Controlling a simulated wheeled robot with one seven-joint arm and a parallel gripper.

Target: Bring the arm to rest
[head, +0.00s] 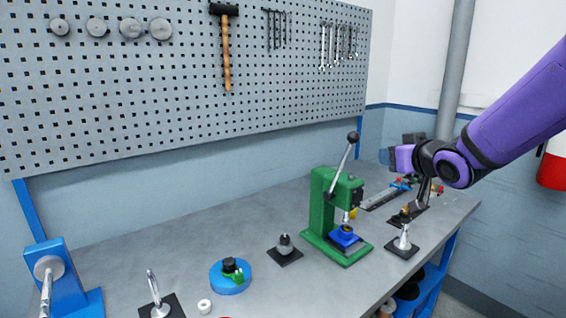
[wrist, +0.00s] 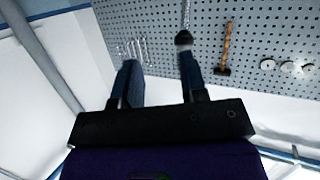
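My gripper (wrist: 156,62) is open in the wrist view, its two dark fingers apart with nothing held between them. In the head view my gripper (head: 390,153) is at the right, in front of the wall and above the far right part of the workbench, partly hidden by my own wrist. My purple arm comes in from the right edge. The black knob of the press lever (wrist: 183,38) shows by the tip of one finger in the wrist view; I cannot tell whether they touch there. In the head view the lever knob (head: 353,137) stands apart, left of my gripper.
The green press (head: 321,205) stands on the grey workbench (head: 190,250) with a blue piece (head: 344,237) under its ram. Small fixtures and a blue round holder (head: 230,285) stand along the bench. A pegboard (head: 180,95) with tools hangs behind. A grey pipe (head: 455,60) rises near my arm.

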